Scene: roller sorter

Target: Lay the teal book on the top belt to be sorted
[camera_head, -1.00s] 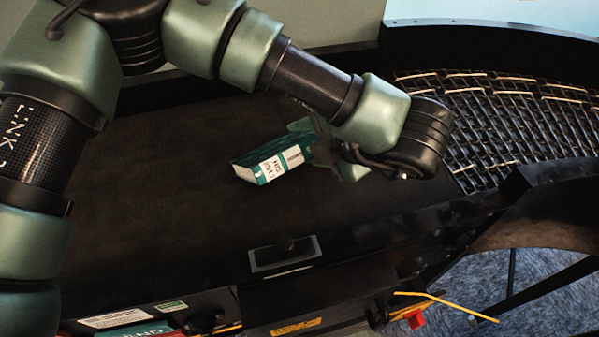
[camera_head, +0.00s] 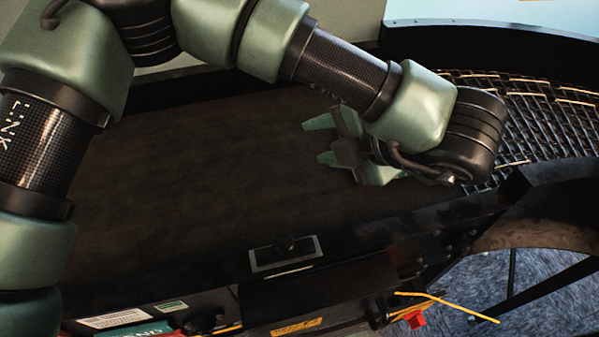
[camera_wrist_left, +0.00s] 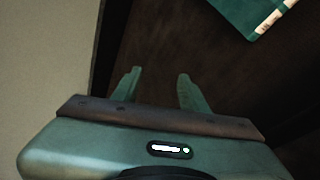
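My left gripper (camera_head: 318,140) is open and empty above the right part of the dark belt (camera_head: 200,190), its fingers pointing left. In the left wrist view its two fingers (camera_wrist_left: 160,74) stand apart with nothing between them. A teal book (camera_wrist_left: 256,14) with a white label strip shows at the top right of that view, against the dark belt surface, apart from the fingers and cut off by the picture's edge. I do not see this book on the visible belt in the head view; my arm covers part of the left side. My right gripper is not in view.
A curved roller track (camera_head: 550,112) continues from the belt's right end. A black rail with a small bracket (camera_head: 284,254) runs along the front. Below it are another teal item (camera_head: 145,329), a red knob (camera_head: 415,319) and a yellow cable (camera_head: 450,303).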

